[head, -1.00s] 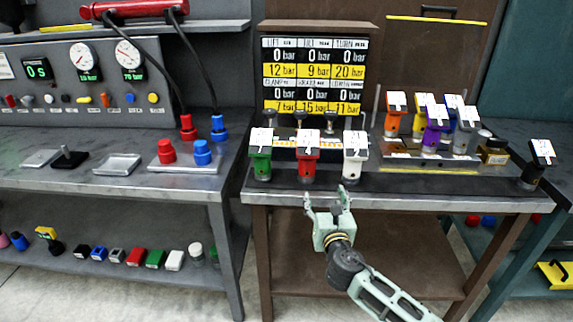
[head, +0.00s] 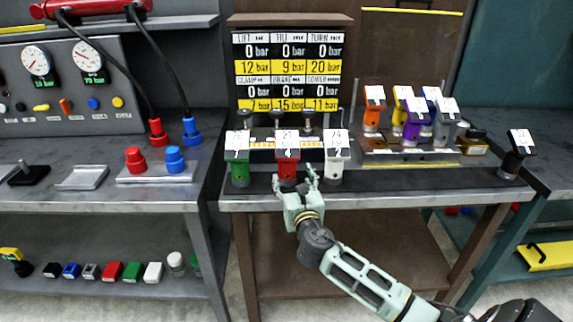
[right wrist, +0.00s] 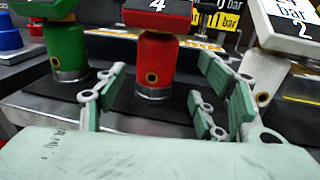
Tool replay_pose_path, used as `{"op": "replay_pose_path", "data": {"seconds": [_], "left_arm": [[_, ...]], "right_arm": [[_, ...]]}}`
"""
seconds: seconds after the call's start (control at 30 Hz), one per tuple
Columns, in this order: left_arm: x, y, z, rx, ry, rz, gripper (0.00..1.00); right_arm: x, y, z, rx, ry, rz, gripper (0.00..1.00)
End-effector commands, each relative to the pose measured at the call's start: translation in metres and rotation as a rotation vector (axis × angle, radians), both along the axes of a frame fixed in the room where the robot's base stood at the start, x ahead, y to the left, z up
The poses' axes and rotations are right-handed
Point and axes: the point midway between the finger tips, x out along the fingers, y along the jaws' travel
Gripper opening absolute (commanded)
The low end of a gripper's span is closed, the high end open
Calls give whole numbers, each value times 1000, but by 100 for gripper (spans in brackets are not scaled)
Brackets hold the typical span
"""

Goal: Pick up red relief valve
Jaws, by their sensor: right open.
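The red relief valve (head: 287,168) stands upright on the dark mat at the front of the brown bench, with a white label on top. It stands between a green valve (head: 239,172) and a white valve (head: 335,170). My right gripper (head: 296,183) is open just in front of the red valve. In the right wrist view the red valve (right wrist: 156,62) shows ahead between the spread fingers (right wrist: 160,98), with nothing held. The green valve (right wrist: 66,48) is at left and the white valve (right wrist: 262,72) at right. My left gripper is out of view.
Behind stand a pressure board (head: 290,70) and a rack with orange, yellow, purple, blue and grey valves (head: 410,158). A black valve (head: 514,160) stands at the right end. The left bench holds red and blue caps (head: 135,160).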

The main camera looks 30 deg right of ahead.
Motion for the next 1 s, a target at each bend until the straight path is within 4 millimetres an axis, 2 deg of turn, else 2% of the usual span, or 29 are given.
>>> {"op": "replay_pose_path", "data": {"seconds": [0.4,0.73,1.0], "left_arm": [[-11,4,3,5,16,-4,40],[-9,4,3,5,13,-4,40],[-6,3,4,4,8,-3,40]], "right_arm": [[51,-16,4,1,1,-1,63],[57,-18,4,1,1,1,63],[57,-18,4,1,1,1,40]]}}
